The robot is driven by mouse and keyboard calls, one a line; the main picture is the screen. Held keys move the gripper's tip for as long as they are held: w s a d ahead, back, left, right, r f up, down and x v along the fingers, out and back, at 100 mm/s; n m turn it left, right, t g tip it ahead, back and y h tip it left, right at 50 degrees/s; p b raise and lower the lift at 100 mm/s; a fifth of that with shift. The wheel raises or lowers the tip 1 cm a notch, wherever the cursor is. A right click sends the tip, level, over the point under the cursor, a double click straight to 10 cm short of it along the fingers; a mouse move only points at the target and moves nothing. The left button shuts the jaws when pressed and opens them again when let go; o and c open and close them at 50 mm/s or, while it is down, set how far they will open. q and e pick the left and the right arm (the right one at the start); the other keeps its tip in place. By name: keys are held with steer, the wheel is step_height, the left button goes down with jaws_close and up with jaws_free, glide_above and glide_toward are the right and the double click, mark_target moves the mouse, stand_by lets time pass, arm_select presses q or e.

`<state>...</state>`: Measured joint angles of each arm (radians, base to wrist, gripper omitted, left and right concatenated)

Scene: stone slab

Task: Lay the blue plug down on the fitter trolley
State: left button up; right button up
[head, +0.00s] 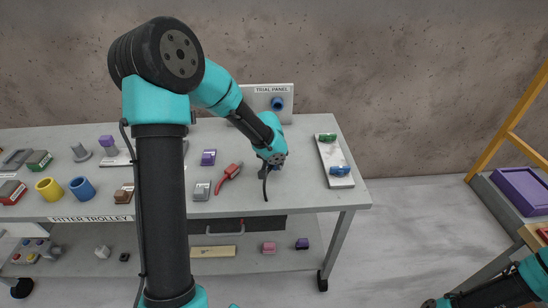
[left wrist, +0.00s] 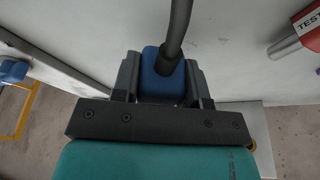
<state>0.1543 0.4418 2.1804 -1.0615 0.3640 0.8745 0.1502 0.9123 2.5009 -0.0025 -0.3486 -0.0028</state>
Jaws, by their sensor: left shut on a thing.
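The fitter trolley (head: 305,193) is a grey two-level table with its name on the front edge. My left gripper (head: 272,160) is over the right half of its top, in front of the trial panel (head: 252,97). In the left wrist view the gripper is shut on the blue plug (left wrist: 152,83), with a jaw on each side. A dark cable runs up from the plug in that view. In the head view the gripper mostly hides the plug, and its cable (head: 265,188) hangs toward the front. I cannot tell whether the plug touches the top.
A white tray (head: 328,153) with green and blue pieces is to the right. Cups (head: 82,189) and blocks fill the left side. Clear top lies between the gripper and the front right corner.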

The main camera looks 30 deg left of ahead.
mark_target(274, 176)
arm_select(q)
steer(key=shift+f, duration=1.4)
steer(key=shift+f, duration=0.6)
steer(key=shift+s+f, duration=0.15)
steer(key=shift+f, duration=0.15)
